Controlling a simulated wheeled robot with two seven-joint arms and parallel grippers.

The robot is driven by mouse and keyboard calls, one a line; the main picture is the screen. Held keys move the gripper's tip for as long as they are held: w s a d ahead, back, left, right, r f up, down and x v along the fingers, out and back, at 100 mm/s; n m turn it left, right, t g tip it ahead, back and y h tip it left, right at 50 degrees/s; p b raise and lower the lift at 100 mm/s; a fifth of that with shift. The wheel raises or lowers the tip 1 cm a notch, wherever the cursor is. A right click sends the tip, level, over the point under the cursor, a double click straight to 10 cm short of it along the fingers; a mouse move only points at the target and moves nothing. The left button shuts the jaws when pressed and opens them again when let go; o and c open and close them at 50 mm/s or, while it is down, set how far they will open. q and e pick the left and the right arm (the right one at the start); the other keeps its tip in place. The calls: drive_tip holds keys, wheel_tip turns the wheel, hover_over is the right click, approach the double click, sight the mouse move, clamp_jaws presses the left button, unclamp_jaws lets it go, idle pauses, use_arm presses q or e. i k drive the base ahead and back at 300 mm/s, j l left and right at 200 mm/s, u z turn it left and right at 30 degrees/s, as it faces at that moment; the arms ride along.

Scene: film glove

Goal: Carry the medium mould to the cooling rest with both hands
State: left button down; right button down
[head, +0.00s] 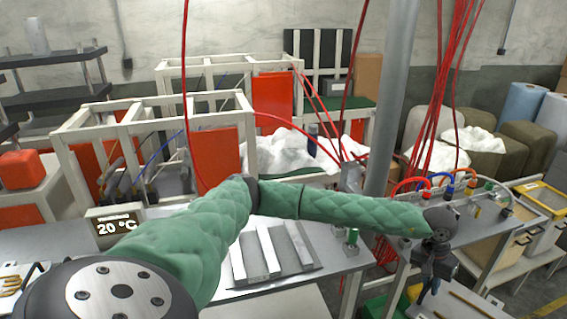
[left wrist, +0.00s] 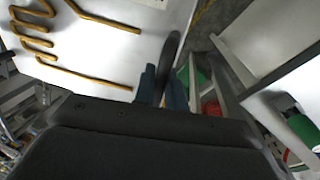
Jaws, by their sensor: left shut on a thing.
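My left arm in its green quilted sleeve reaches across the head view to my left gripper (head: 430,288) at the lower right. In the left wrist view the blue-grey fingers (left wrist: 163,88) are shut on a dark upright grip (left wrist: 171,52). The grip is at the edge of a pale plate (left wrist: 150,50) with gold hand-shaped lines, probably the medium mould. Part of this plate (head: 455,308) shows at the bottom edge of the head view. A grey rest with pale bars (head: 272,250), possibly the cooling rest, lies on the central table. My right gripper is not in view.
A display (head: 114,226) reading 20 °C stands left of the rest. Another gold-lined piece (head: 12,285) lies at the far left. Red hoses (head: 440,130) and a grey post (head: 393,95) stand near my left gripper. White-framed racks with red panels (head: 208,158) are behind.

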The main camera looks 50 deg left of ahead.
sight(267, 246)
drive_tip(key=u, duration=0.4)
drive_tip(key=i+u, duration=0.15)
drive_tip(key=u, duration=0.3)
drive_tip(key=l+u, duration=0.1)
drive_tip(key=u, duration=0.3)
drive_tip(key=i+l+u, duration=0.1)
drive_tip(key=u, duration=0.35)
drive_tip(key=i+l+u, duration=0.2)
drive_tip(key=l+u, duration=0.15)
drive_tip(key=l, duration=0.2)
drive_tip(key=i+l+u, duration=0.2)
drive_tip(key=k+l, duration=0.05)
drive_tip(key=k, duration=0.05)
